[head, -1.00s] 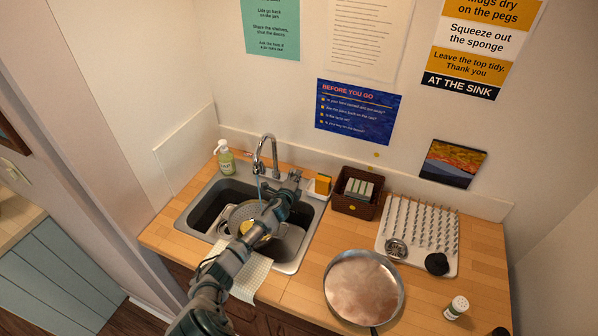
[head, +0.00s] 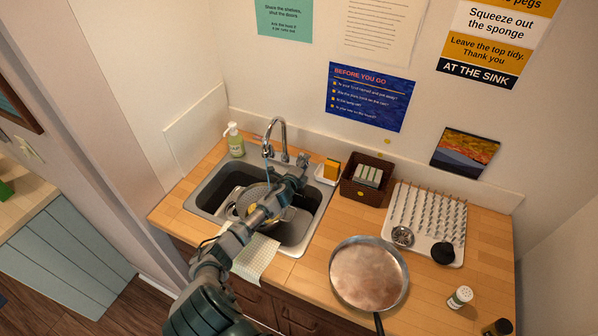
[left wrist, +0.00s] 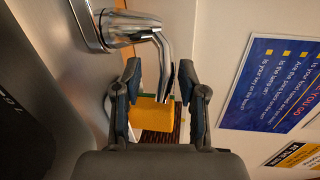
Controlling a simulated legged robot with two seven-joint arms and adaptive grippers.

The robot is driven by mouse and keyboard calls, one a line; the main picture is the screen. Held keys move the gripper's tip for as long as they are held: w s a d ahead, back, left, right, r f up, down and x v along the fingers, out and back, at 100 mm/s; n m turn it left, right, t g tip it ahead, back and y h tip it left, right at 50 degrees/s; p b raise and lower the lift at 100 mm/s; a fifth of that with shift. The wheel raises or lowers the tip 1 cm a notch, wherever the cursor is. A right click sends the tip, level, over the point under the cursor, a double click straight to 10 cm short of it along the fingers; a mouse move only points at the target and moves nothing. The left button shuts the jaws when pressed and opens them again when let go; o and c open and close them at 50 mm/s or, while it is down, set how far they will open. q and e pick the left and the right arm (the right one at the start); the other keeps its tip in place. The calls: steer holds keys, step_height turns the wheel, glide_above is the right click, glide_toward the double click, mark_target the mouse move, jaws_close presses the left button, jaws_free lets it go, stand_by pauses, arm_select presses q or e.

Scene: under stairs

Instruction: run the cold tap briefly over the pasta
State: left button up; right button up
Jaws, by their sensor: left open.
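The chrome tap (head: 279,130) stands at the back of the sink (head: 202,199). A thin bluish stream shows below its spout, above the grey colander (head: 240,196) in the basin. A little yellow pasta shows in the colander; my left arm hides much of it. My left gripper (head: 303,160) is open and empty, just right of the tap. In the left wrist view, its two fingers (left wrist: 160,78) stand either side of the tap's chrome lever (left wrist: 163,58), apart from it as far as I can tell. My right gripper is not in view.
A soap bottle (head: 235,142) stands left of the tap. A yellow sponge (head: 331,169) and a brown basket (head: 353,188) are right of it. A pan (head: 368,275), a peg rack (head: 434,220) and a jar (head: 459,297) occupy the right counter. A cloth (head: 254,258) hangs at the front.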

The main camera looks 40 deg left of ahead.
arm_select(q)
steer(key=v, duration=1)
steer(key=shift+s+d, duration=0.15)
steer(key=shift+s, duration=0.1)
steer(key=shift+f, duration=0.1)
